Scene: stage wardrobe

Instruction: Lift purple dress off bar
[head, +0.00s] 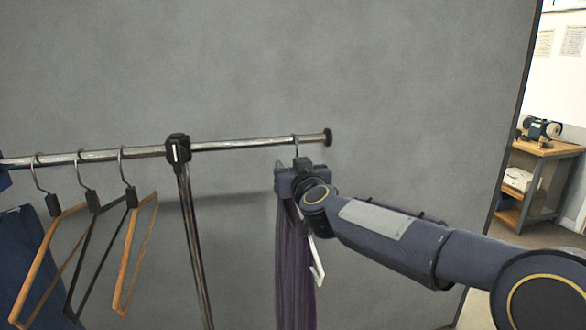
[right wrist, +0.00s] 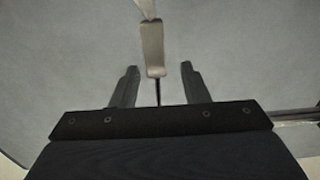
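The purple dress (head: 295,275) hangs near the right end of the metal bar (head: 250,144), its hanger hook (head: 296,146) over the bar. A pale part of its hanger (head: 318,265) shows beside the cloth. My right gripper (head: 298,168) is just below the bar at the hanger's top and hides part of it. In the right wrist view its two fingers (right wrist: 158,85) are apart, with a narrow pale hanger piece (right wrist: 152,48) between them and gaps on both sides. My left gripper is not clearly seen.
Several empty hangers (head: 140,250) hang on the bar's left part, with blue clothing (head: 25,250) at the left edge. An upright post (head: 192,240) holds the bar, which ends in a dark knob (head: 328,136). A grey panel (head: 420,100) stands behind. A wooden table (head: 545,150) is far right.

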